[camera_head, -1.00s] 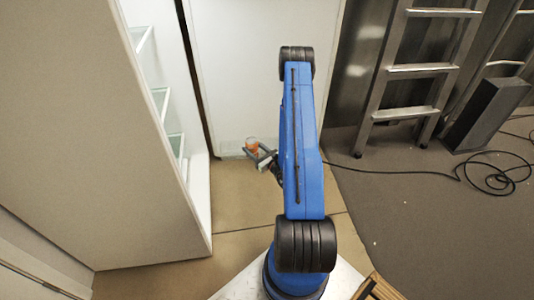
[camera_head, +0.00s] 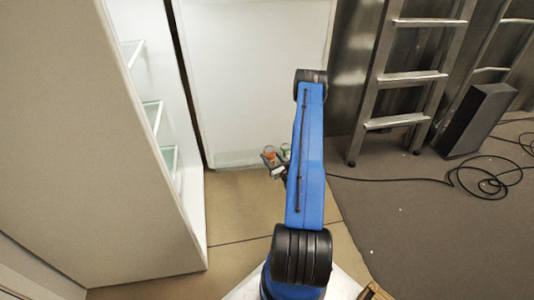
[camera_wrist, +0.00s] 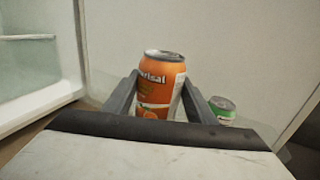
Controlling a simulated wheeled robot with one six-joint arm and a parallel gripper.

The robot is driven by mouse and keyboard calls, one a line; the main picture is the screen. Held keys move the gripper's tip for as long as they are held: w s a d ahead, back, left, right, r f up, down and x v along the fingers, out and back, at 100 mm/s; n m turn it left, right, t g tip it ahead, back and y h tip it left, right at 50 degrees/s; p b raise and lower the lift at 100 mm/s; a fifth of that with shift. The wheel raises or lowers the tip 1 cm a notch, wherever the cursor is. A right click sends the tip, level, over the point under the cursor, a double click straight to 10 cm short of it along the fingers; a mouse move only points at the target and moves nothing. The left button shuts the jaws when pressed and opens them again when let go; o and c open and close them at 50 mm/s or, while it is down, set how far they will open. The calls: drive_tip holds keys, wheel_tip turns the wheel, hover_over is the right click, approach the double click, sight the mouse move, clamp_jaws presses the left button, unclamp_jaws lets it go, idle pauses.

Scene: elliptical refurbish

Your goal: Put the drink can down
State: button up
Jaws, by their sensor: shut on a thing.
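The drink can (camera_wrist: 163,88) is orange with white lettering and a silver top. It stands roughly upright between the two dark fingers of my gripper (camera_wrist: 160,95) in the wrist view, and they are shut on it. In the head view the can (camera_head: 270,151) shows small at the tip of my gripper (camera_head: 271,162), left of my blue arm and in front of the white panel. The can's lower end is partly hidden by my gripper in the wrist view.
A green can (camera_wrist: 222,106) stands beyond my right finger; its support is unclear. A white cabinet (camera_head: 110,150) with glass shelves (camera_head: 152,115) is at left, a white panel (camera_head: 250,80) behind. A ladder (camera_head: 405,80), a dark box (camera_head: 476,120) and cable (camera_head: 395,180) are at right.

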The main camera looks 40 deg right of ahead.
drive_tip(key=w+d, duration=0.6)
drive_tip(key=w, duration=0.3)
drive_tip(key=shift+s+f, duration=0.1)
drive_tip(key=shift+f, duration=3.2)
drive_tip(key=shift+d+f, duration=0.15)
drive_tip(key=shift+f, duration=0.05)
drive_tip(key=shift+f, duration=0.6)
